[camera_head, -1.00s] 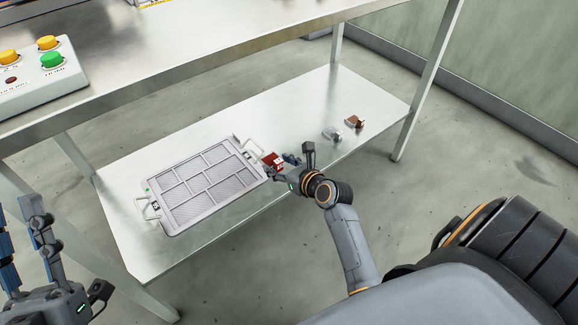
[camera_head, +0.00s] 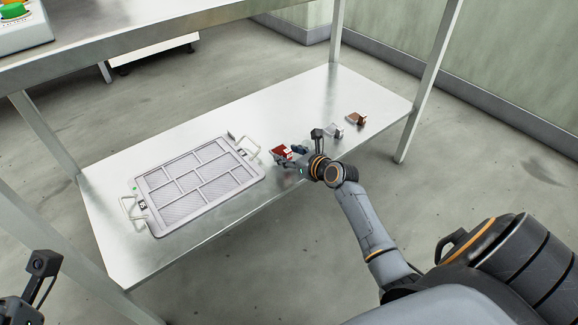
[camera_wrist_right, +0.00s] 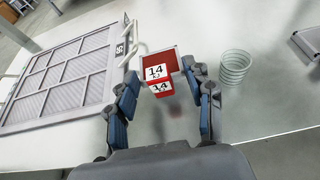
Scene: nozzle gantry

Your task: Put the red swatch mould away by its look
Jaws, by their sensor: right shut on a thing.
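The red swatch mould (camera_head: 281,151) is a small red block with a flat plate and white labels reading 14, clear in the right wrist view (camera_wrist_right: 160,72). My right gripper (camera_head: 291,156) is shut on it; in the wrist view its blue-padded fingers (camera_wrist_right: 165,88) stand on either side of it. The mould appears held a little above the lower shelf, just right of the tray's far handle. A grey tray (camera_head: 141,218) with several mesh compartments lies on the shelf. My left gripper (camera_head: 15,308) shows only partly at the bottom left; its fingertips are hidden.
A clear ribbed cylinder (camera_wrist_right: 235,66) shows in the wrist view.

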